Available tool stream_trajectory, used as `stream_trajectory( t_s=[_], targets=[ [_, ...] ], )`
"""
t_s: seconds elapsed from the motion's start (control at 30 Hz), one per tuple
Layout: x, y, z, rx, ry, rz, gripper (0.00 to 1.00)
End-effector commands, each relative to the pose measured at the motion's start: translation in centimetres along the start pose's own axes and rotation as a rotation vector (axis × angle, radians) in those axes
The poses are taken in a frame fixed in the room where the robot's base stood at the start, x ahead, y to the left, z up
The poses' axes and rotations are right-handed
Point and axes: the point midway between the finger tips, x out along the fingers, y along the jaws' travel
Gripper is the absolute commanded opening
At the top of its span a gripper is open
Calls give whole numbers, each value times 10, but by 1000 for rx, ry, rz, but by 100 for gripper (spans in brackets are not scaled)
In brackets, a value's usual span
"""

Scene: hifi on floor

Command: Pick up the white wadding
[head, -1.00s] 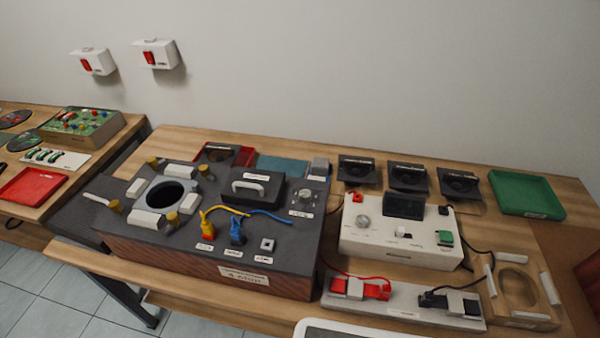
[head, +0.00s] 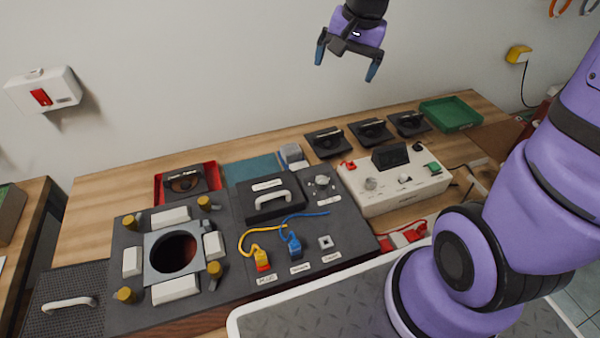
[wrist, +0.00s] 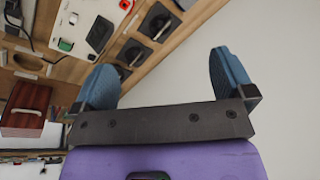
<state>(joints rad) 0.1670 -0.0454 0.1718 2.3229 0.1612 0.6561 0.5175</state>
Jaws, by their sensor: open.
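Several white pads, one of them the pad (head: 170,216), lie around a square plate with a round dark hole (head: 172,251) on the dark box (head: 230,238). A small pale grey-white block (head: 292,156) sits at the back by the teal mat (head: 252,169). I cannot tell for certain which of these is the white wadding. My gripper (head: 346,66) is open and empty, raised in front of the wall, well above the table and apart from all of them. In the wrist view, its blue fingers (wrist: 163,72) are spread with nothing between them.
A white control unit (head: 395,184), several black holders (head: 370,133) and a green tray (head: 450,114) stand to the right. A red tray (head: 162,187) is behind the box. A yellow and a blue cable lie on the box. Bare wood shows (head: 110,185) at back left.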

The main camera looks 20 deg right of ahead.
Motion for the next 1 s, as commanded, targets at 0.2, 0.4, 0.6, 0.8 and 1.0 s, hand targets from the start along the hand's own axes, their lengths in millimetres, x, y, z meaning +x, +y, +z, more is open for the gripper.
stream_trajectory(
  t_s=[0.2, 0.4, 0.6, 0.8, 1.0],
  targets=[
    [62, -13, -25, 180, -80, 4, 100],
    [121, -20, -41, 353, -150, 7, 100],
    [183, -22, -51, 537, -221, 16, 100],
    [246, -22, -54, 728, -293, 29, 100],
    [295, -19, -51, 886, -348, 44, 100]
  ],
)
